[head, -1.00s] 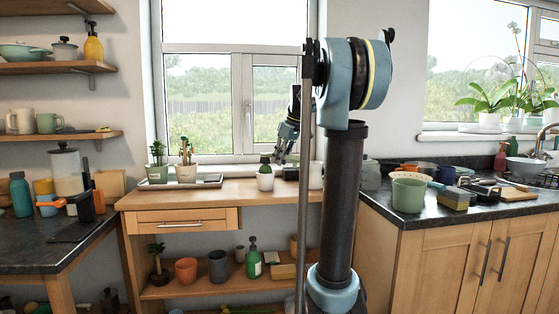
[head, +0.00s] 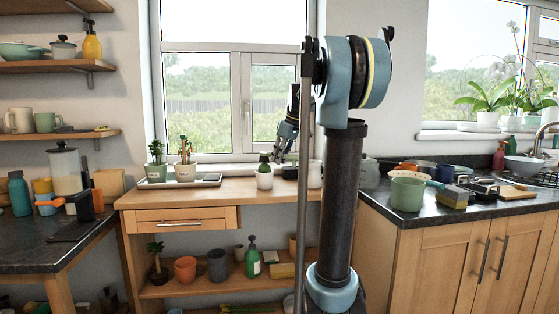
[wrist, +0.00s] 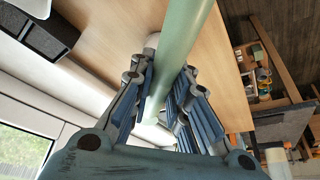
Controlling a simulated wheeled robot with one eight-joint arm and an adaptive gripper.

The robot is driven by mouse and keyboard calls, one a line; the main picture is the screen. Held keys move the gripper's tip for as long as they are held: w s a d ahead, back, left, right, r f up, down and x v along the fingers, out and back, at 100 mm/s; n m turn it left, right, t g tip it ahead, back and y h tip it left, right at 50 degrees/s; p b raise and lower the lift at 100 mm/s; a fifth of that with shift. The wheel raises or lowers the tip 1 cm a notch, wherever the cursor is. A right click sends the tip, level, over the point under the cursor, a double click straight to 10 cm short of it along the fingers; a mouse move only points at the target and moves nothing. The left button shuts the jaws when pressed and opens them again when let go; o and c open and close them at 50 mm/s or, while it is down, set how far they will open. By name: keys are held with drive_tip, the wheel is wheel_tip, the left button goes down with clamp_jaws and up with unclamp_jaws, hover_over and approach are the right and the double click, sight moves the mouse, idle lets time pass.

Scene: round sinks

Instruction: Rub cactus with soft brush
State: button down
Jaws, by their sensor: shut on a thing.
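A small dark green plant, which looks like the cactus, stands in a white pot (head: 264,179) on the wooden bench under the window. My gripper (head: 278,158) is above and just right of this pot, pointing down. In the wrist view my gripper (wrist: 165,110) is shut on a pale green rod (wrist: 184,40), which looks like the handle of the soft brush. The bristles are not clearly visible. I cannot tell whether the brush touches the plant.
A tray (head: 208,182) with two potted plants sits on the bench at the left. My arm column hides part of the bench's right side. The lower shelf (head: 220,284) holds several pots and a green bottle (head: 252,261). A dark counter (head: 480,214) is at right.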

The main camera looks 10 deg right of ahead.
drive_tip(key=shift+w, duration=0.55)
drive_tip(key=shift+r, duration=2.95)
drive_tip(key=shift+r, duration=1.5)
